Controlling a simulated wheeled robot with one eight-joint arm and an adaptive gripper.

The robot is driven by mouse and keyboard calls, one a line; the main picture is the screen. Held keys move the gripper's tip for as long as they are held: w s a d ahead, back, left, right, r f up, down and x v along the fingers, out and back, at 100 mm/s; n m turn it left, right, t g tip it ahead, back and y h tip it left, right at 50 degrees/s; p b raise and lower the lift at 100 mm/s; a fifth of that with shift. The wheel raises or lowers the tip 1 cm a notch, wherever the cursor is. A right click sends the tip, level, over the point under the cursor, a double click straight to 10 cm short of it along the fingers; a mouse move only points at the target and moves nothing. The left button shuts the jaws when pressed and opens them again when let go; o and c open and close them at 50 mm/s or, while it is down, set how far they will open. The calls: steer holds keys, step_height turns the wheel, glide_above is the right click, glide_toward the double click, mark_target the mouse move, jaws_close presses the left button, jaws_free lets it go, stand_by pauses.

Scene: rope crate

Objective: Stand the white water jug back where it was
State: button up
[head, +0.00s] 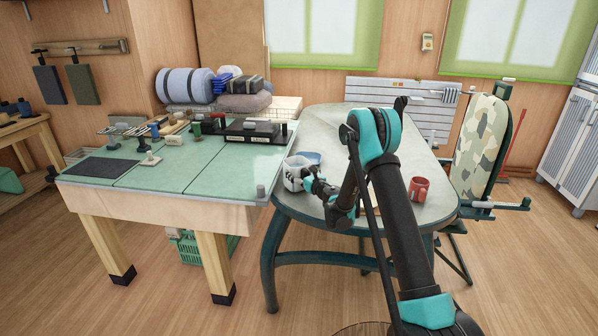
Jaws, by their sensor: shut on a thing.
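The white water jug (293,174) is at the near left end of the grey table, beside the corner of the green-topped workbench. It looks upright. My gripper (306,180) reaches it from the right and is shut on its right side. My arm and gripper cover part of that side. I cannot tell whether the jug's base touches the tabletop or is slightly above it.
A blue dish-like thing (309,158) lies just behind the jug. A red mug (418,188) stands to the right on the grey table (330,125). The grey table's far part is mostly clear.

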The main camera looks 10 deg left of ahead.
steer(key=shift+f, duration=0.5)
stand_by(0.4)
steer(key=o, duration=1.2)
steer(key=shift+c, duration=0.2)
steer(key=shift+v, duration=3.8)
